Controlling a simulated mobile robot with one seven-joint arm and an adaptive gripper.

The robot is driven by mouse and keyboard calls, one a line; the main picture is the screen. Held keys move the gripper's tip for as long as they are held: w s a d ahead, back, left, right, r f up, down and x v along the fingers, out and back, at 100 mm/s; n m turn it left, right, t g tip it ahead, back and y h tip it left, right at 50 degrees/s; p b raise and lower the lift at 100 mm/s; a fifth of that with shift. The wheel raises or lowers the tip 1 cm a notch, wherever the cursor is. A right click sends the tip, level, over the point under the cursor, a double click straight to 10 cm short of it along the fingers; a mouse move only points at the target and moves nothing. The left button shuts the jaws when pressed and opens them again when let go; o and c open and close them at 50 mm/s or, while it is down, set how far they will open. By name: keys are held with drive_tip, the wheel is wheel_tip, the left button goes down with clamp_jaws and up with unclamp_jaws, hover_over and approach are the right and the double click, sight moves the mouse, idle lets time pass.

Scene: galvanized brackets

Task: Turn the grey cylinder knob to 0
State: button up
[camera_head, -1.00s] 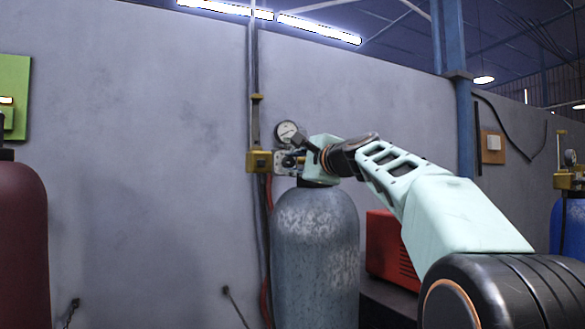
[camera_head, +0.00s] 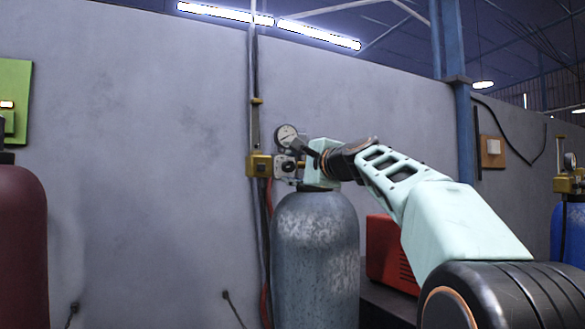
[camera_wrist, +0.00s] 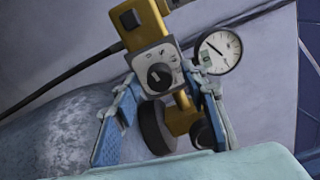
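The grey cylinder (camera_head: 315,245) stands against the wall in the head view. Its yellow valve fitting (camera_wrist: 146,22) carries a small grey plate with a round black knob (camera_wrist: 159,77) in the wrist view. Small pale marks surround the knob; the setting is too small to read. A round pressure gauge (camera_wrist: 219,51) sits right of it and also shows in the head view (camera_head: 286,132). My gripper (camera_wrist: 167,88) is open, with one blue-padded finger on each side of the knob plate. I cannot tell whether either finger touches it. A black disc-shaped part (camera_wrist: 156,127) lies below the knob, between the fingers.
A dark red cylinder (camera_head: 22,245) stands at the left and a blue cylinder (camera_head: 570,235) at the far right. A red box (camera_head: 388,250) sits behind my arm. A pipe and red hose run down the wall beside the grey cylinder.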

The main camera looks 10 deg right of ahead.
drive_tip(key=v, duration=1.2)
idle(0.4)
